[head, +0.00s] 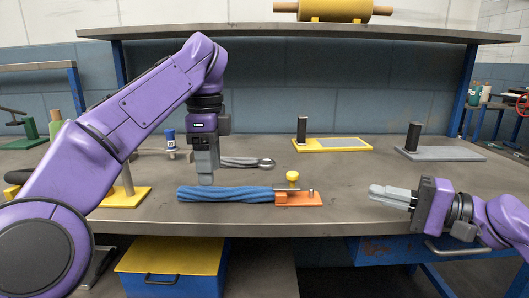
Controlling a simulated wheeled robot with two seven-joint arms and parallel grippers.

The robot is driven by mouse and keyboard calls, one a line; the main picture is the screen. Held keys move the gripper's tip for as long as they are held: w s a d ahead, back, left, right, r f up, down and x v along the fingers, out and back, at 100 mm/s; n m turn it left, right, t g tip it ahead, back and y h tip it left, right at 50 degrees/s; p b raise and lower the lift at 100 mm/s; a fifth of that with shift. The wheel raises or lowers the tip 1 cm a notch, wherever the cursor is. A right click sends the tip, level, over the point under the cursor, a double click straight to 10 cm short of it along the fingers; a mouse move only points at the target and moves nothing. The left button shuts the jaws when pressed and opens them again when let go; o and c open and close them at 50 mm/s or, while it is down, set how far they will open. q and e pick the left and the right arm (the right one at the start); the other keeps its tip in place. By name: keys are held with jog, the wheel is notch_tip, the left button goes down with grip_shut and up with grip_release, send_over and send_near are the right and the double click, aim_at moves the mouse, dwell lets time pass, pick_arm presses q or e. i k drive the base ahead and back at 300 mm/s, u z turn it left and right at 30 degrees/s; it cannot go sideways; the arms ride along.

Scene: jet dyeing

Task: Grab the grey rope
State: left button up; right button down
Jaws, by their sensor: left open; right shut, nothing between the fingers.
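The grey rope (240,161) lies on the workbench (340,200) behind the blue rope, with a ring at its right end. Its left part is hidden behind my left gripper. My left gripper (206,180) points down just in front of the grey rope's left part and above the blue rope (225,194); the gap between its fingers is hard to see from here. My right gripper (374,192) is shut and empty, lying low over the right side of the bench and pointing left.
A yellow plate (345,145) and a grey plate (450,154), each with a black post, stand at the back right.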

aim_at(226, 161)
jog(key=k, duration=0.85)
